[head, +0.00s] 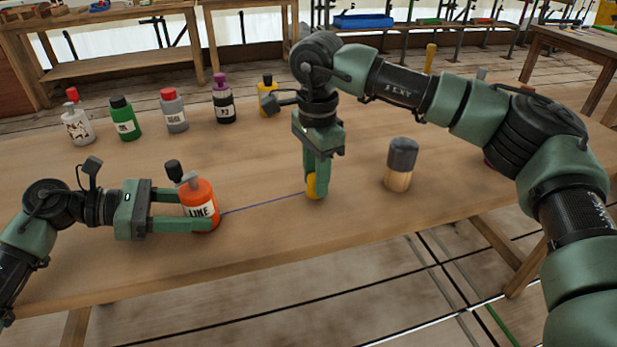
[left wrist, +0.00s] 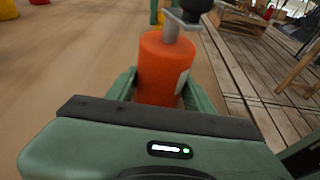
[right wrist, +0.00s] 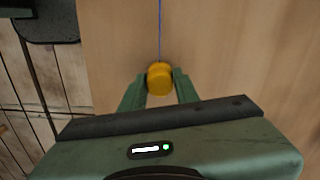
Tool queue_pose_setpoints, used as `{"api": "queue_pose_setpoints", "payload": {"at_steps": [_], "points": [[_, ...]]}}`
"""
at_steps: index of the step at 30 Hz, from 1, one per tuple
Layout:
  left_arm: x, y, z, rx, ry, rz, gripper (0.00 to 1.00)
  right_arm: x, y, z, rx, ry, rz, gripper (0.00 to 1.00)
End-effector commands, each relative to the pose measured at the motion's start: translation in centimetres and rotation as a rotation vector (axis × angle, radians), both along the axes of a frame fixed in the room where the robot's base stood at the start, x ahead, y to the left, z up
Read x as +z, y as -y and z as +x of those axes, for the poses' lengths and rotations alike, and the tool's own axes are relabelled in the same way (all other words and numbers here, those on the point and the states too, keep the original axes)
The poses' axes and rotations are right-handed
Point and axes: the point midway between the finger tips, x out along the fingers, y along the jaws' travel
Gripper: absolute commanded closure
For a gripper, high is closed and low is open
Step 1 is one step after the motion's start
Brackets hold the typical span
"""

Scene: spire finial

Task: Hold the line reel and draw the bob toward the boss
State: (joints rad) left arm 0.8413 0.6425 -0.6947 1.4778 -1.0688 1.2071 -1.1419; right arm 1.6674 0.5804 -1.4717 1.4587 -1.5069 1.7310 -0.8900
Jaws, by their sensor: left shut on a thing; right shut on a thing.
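The orange line reel (head: 201,197), labelled LINE and fitted with a grey crank and black knob, stands on the bench. My left gripper (head: 192,210) is shut around it from the left; the left wrist view shows the reel (left wrist: 162,72) between the fingers. A thin blue line (head: 262,203) runs taut from the reel to the yellow bob (head: 311,186). My right gripper (head: 317,190) points down and is shut on the bob, seen between its fingertips in the right wrist view (right wrist: 160,79). Nothing visible is labelled as the boss.
A wooden cylinder with a dark grey top (head: 398,180) stands to the right of the bob, with bare bench between them. Several capped bottles, including a green one (head: 125,122), stand along the back. The bench's front edge is close to the reel.

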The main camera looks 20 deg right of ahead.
Motion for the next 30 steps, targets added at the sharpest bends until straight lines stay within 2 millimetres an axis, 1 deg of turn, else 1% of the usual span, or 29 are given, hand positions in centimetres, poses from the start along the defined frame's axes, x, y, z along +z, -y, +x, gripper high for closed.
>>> {"api": "queue_pose_setpoints", "payload": {"at_steps": [30], "points": [[0.0, 0.0, 0.0, 0.0, 0.0, 0.0, 0.71, 0.0, 5.2, -0.3, -0.002, 0.0, 0.001, 1.0]]}}
